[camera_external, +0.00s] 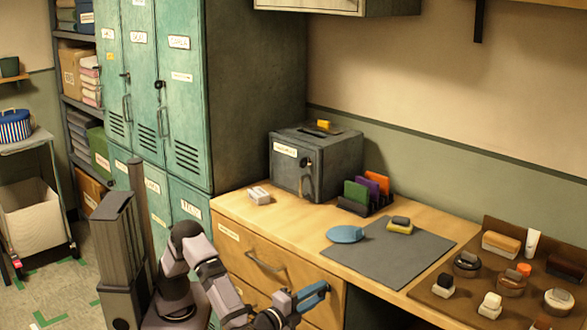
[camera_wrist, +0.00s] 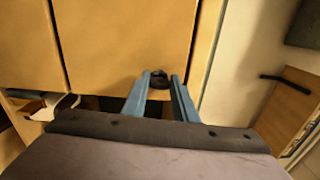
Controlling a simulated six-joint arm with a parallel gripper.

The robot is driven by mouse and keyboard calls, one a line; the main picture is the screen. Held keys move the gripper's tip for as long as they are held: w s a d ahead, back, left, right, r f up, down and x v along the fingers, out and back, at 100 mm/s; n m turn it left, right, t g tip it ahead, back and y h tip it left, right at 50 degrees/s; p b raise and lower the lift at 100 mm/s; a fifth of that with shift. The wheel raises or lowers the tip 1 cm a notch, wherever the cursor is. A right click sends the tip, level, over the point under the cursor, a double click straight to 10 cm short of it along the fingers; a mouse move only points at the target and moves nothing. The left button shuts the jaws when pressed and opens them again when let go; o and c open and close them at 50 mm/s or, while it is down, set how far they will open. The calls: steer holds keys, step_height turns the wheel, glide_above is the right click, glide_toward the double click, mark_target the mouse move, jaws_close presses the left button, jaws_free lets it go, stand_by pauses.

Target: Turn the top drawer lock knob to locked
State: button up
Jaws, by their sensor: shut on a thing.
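The top drawer (camera_external: 235,244) is a light wood front with a white label and a metal bar handle (camera_external: 265,262) under the desk top. My gripper (camera_external: 325,287) has blue fingers and is at the right end of the drawer front. In the wrist view, the small dark round lock knob (camera_wrist: 158,80) sits on the wood face between the two fingertips of my gripper (camera_wrist: 161,77), which are shut on it. I cannot tell which way the knob is turned.
The desk top holds a grey cash box (camera_external: 345,160), a file rack (camera_external: 352,206), a blue disc (camera_external: 345,234) and a grey mat (camera_external: 388,258). A brown mat (camera_external: 490,237) with several brushes and tins lies at right. Green lockers (camera_external: 185,110) stand at left.

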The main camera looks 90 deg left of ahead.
stand_by(0.3)
steer(key=o, duration=1.1)
steer(key=shift+d, duration=0.1)
steer(key=shift+p+v, duration=0.55)
steer(key=shift+v, duration=3.05)
